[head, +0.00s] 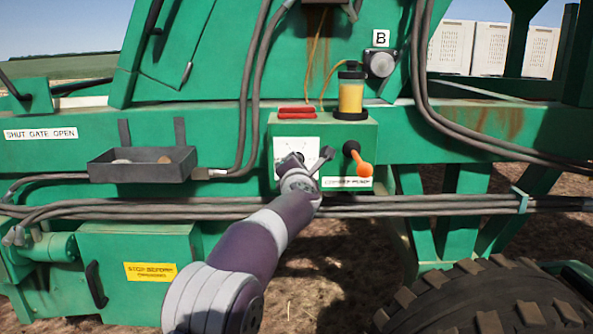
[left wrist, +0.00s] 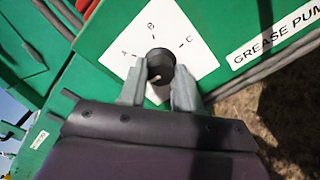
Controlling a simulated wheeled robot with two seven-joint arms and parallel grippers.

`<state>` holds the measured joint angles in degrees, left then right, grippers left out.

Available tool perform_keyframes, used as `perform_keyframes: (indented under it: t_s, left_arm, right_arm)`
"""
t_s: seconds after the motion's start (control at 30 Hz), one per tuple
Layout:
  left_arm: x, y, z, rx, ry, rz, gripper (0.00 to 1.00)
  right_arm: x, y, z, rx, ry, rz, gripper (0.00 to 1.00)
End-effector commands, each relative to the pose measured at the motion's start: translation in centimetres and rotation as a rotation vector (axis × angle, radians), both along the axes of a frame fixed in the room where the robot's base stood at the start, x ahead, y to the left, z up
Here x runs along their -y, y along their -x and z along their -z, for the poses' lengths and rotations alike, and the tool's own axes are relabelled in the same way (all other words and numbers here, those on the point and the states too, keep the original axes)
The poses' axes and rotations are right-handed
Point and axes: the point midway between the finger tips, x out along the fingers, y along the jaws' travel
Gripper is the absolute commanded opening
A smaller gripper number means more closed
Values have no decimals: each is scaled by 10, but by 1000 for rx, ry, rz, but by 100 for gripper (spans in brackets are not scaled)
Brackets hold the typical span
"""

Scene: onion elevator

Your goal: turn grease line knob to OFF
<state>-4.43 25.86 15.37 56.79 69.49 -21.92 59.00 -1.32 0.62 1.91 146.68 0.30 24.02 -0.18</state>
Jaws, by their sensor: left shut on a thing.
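A round dark knob (left wrist: 161,63) sits on a white dial plate (left wrist: 190,40) marked A, B and C; I see no OFF mark on it. My left gripper (left wrist: 159,84) is shut on the knob, one finger on each side. A pale mark shows on the knob, but I cannot tell which letter it points to. In the head view the dial plate (head: 311,144) is on the green box, and my left gripper (head: 304,164) covers most of the knob. A "GREASE PUMP" label (left wrist: 272,36) is right of the plate. My right gripper is not in view.
An orange-tipped lever (head: 361,164) is right of the dial. A red item (head: 296,112) and a yellow-filled jar (head: 351,94) are on top of the box. A grey tray (head: 135,175) hangs at left. Hoses (head: 420,205) run below; a large tyre (head: 490,300) is at lower right.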

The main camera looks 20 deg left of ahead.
Motion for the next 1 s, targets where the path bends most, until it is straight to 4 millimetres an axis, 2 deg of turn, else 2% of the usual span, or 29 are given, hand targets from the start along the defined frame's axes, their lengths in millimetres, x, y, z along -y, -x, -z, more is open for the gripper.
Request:
perform_keyframes:
  t_s: [0.4, 0.87, 0.9, 0.97, 1.0]
  left_arm:
    - [0, 0, 0, 40, 137, 0, 2]
    - [0, 0, 0, 43, 150, 0, 2]
    - [0, 0, 0, 43, 150, 0, 36]
    - [0, 0, 0, 43, 150, 0, 56]
    - [0, 0, 0, 43, 149, 0, 58]
  right_arm:
    - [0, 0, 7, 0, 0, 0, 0]
    - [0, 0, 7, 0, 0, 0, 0]
    - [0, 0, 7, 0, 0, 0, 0]
    - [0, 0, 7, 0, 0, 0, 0]
    - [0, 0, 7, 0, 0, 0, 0]
